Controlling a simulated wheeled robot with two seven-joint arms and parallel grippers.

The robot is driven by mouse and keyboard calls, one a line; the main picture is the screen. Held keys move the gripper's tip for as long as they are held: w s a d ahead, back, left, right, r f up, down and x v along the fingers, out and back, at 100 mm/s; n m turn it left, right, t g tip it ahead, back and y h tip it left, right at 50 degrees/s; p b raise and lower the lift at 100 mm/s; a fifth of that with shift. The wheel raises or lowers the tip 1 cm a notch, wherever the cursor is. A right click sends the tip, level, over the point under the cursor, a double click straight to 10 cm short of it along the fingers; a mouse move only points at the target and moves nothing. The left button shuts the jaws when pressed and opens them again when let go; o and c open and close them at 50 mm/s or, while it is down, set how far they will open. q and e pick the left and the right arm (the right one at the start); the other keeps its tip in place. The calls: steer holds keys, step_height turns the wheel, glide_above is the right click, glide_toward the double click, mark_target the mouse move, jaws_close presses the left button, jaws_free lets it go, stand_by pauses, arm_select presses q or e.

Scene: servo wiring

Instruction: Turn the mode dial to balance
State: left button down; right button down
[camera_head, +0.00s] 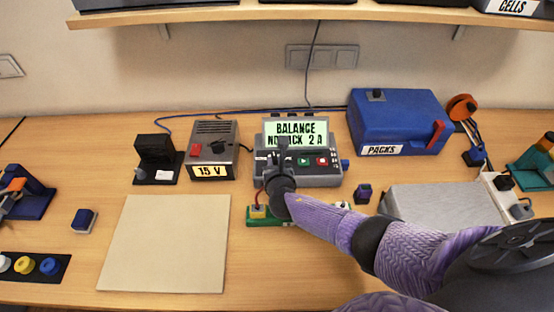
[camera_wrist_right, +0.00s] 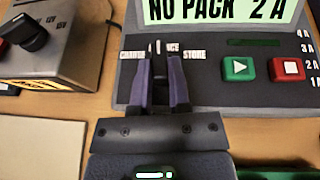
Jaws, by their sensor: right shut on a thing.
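The charger (camera_head: 322,179) stands at the middle of the bench, and its front panel also shows in the wrist view (camera_wrist_right: 215,87). Its lit screen (camera_head: 296,133) reads BALANCE, NO PACK, 2 A. My right gripper (camera_head: 283,153) reaches the left part of the panel. In the wrist view its two dark fingers (camera_wrist_right: 168,65) are shut on the mode dial, which they almost wholly hide. Labels around the dial spot include STORE on the right and a partly covered word on the left. My left gripper is not in view.
Left of the charger stands a grey 15 V supply (camera_head: 212,150). A green board (camera_head: 262,222) lies under my right forearm. A blue PACKS box (camera_head: 400,121) stands at the back right. A bare beige mat (camera_head: 163,244) lies at the front left.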

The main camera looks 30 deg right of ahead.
steer(key=shift+a+m+h, duration=0.1)
steer(key=shift+m+h, duration=0.4)
steer(key=shift+h, duration=0.1)
steer(key=shift+g, duration=0.3)
steer(key=c, duration=0.6)
jaws_free()
steer(key=shift+w, duration=0.1)
steer(key=shift+s+a+r+p, duration=0.15)
steer(key=shift+s+r+p, duration=0.1)
steer(key=shift+s+p, duration=0.15)
steer(key=p+v, duration=0.4)
steer(key=v, duration=0.5)
steer(key=shift+p, duration=0.35)
